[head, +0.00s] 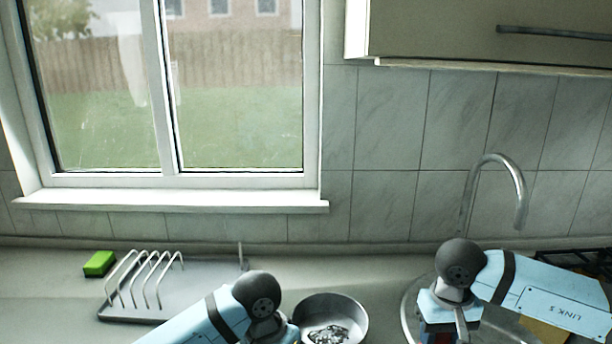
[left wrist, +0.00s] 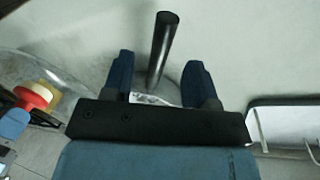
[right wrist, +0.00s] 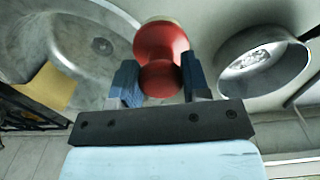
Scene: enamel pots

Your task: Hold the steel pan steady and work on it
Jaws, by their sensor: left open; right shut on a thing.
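The steel pan (head: 345,310) stands on the counter at the bottom middle of the head view, with a bright pattern on its floor. It also shows at the right of the right wrist view (right wrist: 288,72). Its dark rod-like handle (left wrist: 164,40) shows in the left wrist view. My left gripper (left wrist: 158,75) is open, with the handle between its fingers and no clear contact. My right gripper (right wrist: 159,65) is shut on a red knob-shaped tool (right wrist: 160,45) with a pale rim, beside the pan on the sink side. The left arm hides the handle in the head view.
The round sink (right wrist: 75,40) lies right of the pan in the head view, under a curved tap (head: 518,190). A yellow object (right wrist: 50,85) is by the sink. A plate rack (head: 130,312) and green sponge (head: 99,263) stand at left. A wall cabinet (head: 430,30) hangs above right.

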